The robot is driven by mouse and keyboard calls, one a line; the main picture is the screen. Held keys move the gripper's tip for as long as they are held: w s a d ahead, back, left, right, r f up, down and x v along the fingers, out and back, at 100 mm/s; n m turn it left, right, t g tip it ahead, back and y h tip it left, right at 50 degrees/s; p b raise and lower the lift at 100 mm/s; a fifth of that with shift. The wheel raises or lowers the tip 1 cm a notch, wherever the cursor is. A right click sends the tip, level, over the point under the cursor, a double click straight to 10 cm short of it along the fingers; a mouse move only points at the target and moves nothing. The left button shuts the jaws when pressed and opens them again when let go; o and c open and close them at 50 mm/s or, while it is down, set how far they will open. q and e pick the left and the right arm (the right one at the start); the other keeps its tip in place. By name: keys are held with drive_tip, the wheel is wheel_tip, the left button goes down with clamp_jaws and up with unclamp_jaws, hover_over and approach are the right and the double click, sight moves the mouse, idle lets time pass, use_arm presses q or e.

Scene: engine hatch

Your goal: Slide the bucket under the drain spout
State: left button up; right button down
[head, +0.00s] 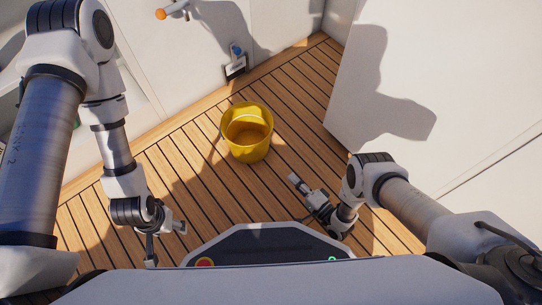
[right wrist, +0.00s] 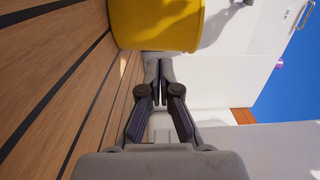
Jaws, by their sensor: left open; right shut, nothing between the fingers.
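A yellow bucket (head: 247,148) stands upright on the wooden deck in the middle of the head view. In the right wrist view the bucket (right wrist: 155,22) fills the top centre, just beyond the fingertips. A small fitting with a blue part (head: 238,51) is low on the white wall behind the bucket, and an orange-tipped fitting (head: 170,10) is higher up the wall to the left. I cannot tell which is the drain spout. My right gripper (head: 294,180) is shut and empty, to the right and in front of the bucket. My left gripper (head: 166,243) is open and empty at lower left, apart from the bucket.
A white panel (head: 385,80) stands on the right of the deck. The plank deck (head: 195,165) is clear around the bucket. A wooden trim strip (head: 140,142) runs along the foot of the wall. Shadows of my arms fall on the wall and panel.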

sight(262, 150)
drive_tip(key=shift+s+f, duration=0.45)
drive_tip(key=shift+s, duration=0.05)
drive_tip(key=b+x, duration=0.2)
drive_tip(key=x, duration=0.4)
drive_tip(key=b+x, duration=0.3)
drive_tip(key=x, duration=0.4)
drive_tip(key=shift+w+f+b, duration=0.15)
drive_tip(key=shift+f+b, duration=0.05)
drive_tip(key=shift+b, duration=0.1)
drive_tip(key=shift+w+a+r, duration=0.15)
drive_tip(key=shift+w+a, duration=0.1)
